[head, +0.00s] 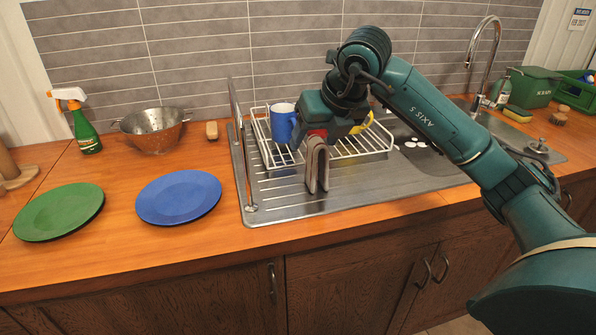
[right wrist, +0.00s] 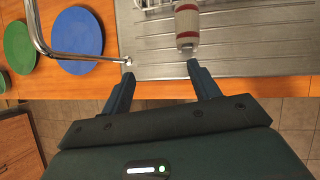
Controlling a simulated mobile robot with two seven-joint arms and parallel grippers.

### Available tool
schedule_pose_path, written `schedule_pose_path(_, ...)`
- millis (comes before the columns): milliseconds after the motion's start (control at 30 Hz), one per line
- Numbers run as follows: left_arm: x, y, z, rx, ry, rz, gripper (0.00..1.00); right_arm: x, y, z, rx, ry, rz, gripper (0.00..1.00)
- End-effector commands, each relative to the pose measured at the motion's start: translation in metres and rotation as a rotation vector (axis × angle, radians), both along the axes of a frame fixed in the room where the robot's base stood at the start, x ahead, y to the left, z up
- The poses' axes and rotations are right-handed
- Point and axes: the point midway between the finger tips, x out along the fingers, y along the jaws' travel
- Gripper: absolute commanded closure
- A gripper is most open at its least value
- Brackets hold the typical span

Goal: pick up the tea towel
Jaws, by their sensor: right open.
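The tea towel (head: 317,167) is a grey-brown folded cloth, standing out as an upside-down U over the front of the steel drainer. In the right wrist view it shows from above as a beige and red banded roll (right wrist: 187,24), just beyond the right-hand fingertip. My right gripper (head: 322,132) is open, right at the towel's top in the head view. Its fingers (right wrist: 160,72) stand apart in the wrist view with nothing between them. I cannot tell whether they touch the towel, nor what holds it up. My left gripper is out of view.
A tall metal bar (head: 241,150) rises left of the towel. A white dish rack (head: 365,150) with a blue mug (head: 282,122) is behind. A blue plate (head: 179,197), green plate (head: 59,211), colander (head: 153,127) and spray bottle (head: 84,130) stand left.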

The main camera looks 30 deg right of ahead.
Motion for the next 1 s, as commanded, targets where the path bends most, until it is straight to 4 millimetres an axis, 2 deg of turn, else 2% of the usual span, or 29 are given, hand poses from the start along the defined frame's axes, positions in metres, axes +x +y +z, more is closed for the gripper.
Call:
schedule_pose_path(33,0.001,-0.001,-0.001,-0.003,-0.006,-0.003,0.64,0.000,-0.018,0.011,-0.051,-0.020,-0.062,0.39)
schedule_pose_path(100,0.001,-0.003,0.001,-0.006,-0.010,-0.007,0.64,-0.001,-0.034,0.021,-0.094,-0.033,-0.121,0.39)
schedule_pose_path(200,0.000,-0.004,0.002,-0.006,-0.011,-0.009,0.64,0.000,-0.043,0.021,-0.119,-0.037,-0.156,0.39)
schedule_pose_path(533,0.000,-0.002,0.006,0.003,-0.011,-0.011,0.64,0.031,-0.050,-0.028,-0.117,-0.034,-0.155,0.39)
schedule_pose_path(833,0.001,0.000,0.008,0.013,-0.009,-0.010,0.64,0.044,-0.051,-0.049,-0.117,-0.035,-0.150,0.39)
schedule_pose_path(1000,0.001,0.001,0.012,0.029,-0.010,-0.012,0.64,0.058,-0.053,-0.071,-0.115,-0.035,-0.152,0.39)
